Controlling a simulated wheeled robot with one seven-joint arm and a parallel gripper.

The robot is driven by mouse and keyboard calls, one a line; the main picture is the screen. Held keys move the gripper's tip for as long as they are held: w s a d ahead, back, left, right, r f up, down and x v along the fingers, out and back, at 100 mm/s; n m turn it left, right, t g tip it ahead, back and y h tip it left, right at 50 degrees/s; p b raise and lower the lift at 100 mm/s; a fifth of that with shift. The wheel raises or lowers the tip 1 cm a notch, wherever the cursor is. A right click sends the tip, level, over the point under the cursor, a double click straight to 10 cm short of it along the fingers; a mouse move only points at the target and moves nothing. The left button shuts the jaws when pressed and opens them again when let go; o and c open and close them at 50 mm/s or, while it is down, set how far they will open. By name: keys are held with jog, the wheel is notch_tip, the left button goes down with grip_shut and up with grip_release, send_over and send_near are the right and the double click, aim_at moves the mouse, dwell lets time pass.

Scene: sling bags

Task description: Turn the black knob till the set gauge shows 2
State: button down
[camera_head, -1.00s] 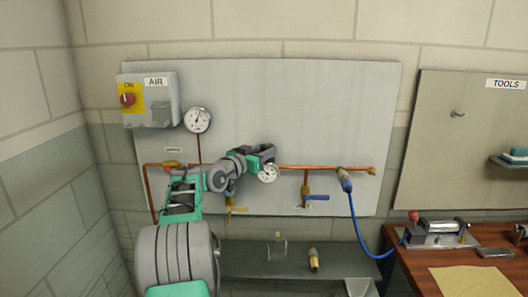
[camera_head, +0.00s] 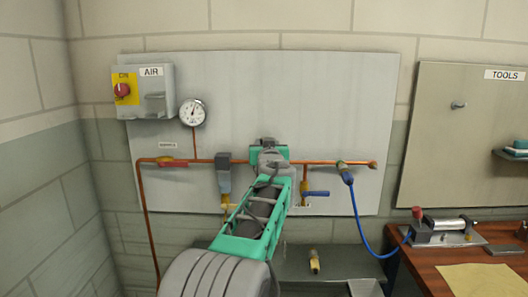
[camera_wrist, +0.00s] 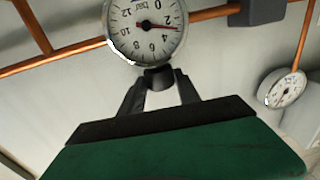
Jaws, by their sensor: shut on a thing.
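The black knob (camera_wrist: 157,77) sits just below the set gauge in the wrist view, and only part of it shows. My gripper (camera_wrist: 160,88) is shut on it, a dark finger on each side. The set gauge (camera_wrist: 138,40) is a round white dial marked in bar, turned in the picture and cut by the top edge. Its red needle points between 2 and 4, at about 3. In the head view my arm's end covers the knob and set gauge.
A second gauge (camera_head: 192,112) hangs by the AIR switch box (camera_head: 157,104) and also shows in the wrist view (camera_wrist: 285,91). Copper pipe (camera_head: 325,163) runs along the panel. A blue-handled valve (camera_head: 317,194) and blue hose (camera_head: 356,215) are right of my arm.

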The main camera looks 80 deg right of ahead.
jog(key=shift+s+d+r+n+t+y+p, duration=0.1)
jog(key=shift+n+t+y+p, duration=0.2)
jog(key=shift+n+t, duration=0.35)
jog(key=shift+s+d+f+n+t+y+p, duration=0.15)
jog(key=shift+n+t+y, duration=0.3)
jog(key=shift+t, duration=0.35)
jog(key=shift+s+a+r+n+t+y+p, duration=0.15)
jog(key=shift+n+t+y, duration=0.3)
jog(key=shift+t, duration=0.3)
jog(key=shift+d, duration=0.1)
jog(key=c, duration=0.9)
grip_release()
jog(key=shift+w, duration=0.1)
jog(key=shift+o, duration=0.2)
jog(key=b+v, duration=0.2)
jog(key=v, duration=0.5)
jog(key=shift+s+a, duration=0.3)
